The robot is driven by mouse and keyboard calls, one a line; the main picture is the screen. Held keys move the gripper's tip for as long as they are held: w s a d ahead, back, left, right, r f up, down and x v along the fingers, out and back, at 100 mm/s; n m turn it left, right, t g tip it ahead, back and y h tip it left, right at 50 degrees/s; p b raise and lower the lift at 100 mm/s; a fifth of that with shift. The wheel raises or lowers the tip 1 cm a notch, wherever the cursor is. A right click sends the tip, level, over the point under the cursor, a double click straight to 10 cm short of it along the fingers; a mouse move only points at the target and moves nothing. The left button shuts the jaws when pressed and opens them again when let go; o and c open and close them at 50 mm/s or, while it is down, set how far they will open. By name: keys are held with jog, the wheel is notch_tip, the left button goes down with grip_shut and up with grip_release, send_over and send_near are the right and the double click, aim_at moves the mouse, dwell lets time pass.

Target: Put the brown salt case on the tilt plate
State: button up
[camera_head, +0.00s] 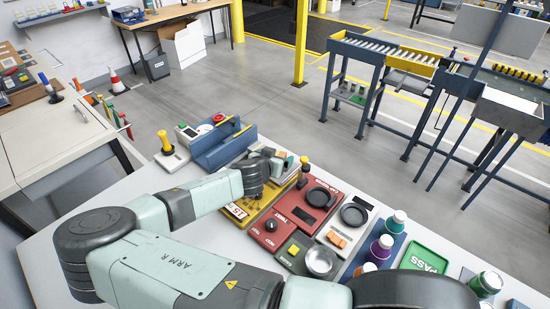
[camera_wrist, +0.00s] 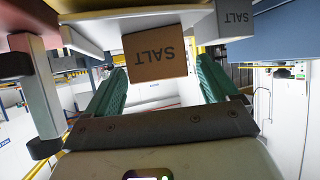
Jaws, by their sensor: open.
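The brown salt case (camera_wrist: 155,57) shows in the wrist view, its SALT lettering upside down. It lies ahead of and between the two green fingers of my gripper (camera_wrist: 162,75). The fingers are apart, with gaps on both sides of the case, and I see no grip on it. In the head view my gripper (camera_head: 274,160) is over the far side of the work table; my arm hides much of that area, and I cannot pick out the case clearly there. I cannot tell for certain which fixture is the tilt plate.
In the head view a blue trough (camera_head: 222,148) lies left of my gripper. A red panel (camera_head: 268,237), a metal bowl (camera_head: 320,262) and a green PASS tray (camera_head: 425,260) crowd the table rightward.

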jog(key=v, duration=1.2)
jog(key=s+d+r+m+g+y, duration=0.1)
jog(key=s+d+r+m+g, duration=0.1)
jog(key=s+d+g, duration=0.4)
jog(key=s+r+n+g+y, duration=0.1)
jog(key=s+r+y, duration=0.2)
jog(key=r, duration=0.6)
jog(key=s+r+n+g+y, duration=0.15)
jog(key=s+r, duration=0.25)
jog(key=r, duration=0.5)
jog(key=s+d+r+n+t, duration=0.1)
jog(key=s+d+r+n, duration=0.1)
jog(key=s+r, duration=0.4)
jog(key=s+d+r+n+t, duration=0.2)
jog(key=s+r+n, duration=0.1)
jog(key=s+r, duration=0.3)
jog(key=shift+d+r, duration=0.35)
jog(key=shift+r, duration=0.25)
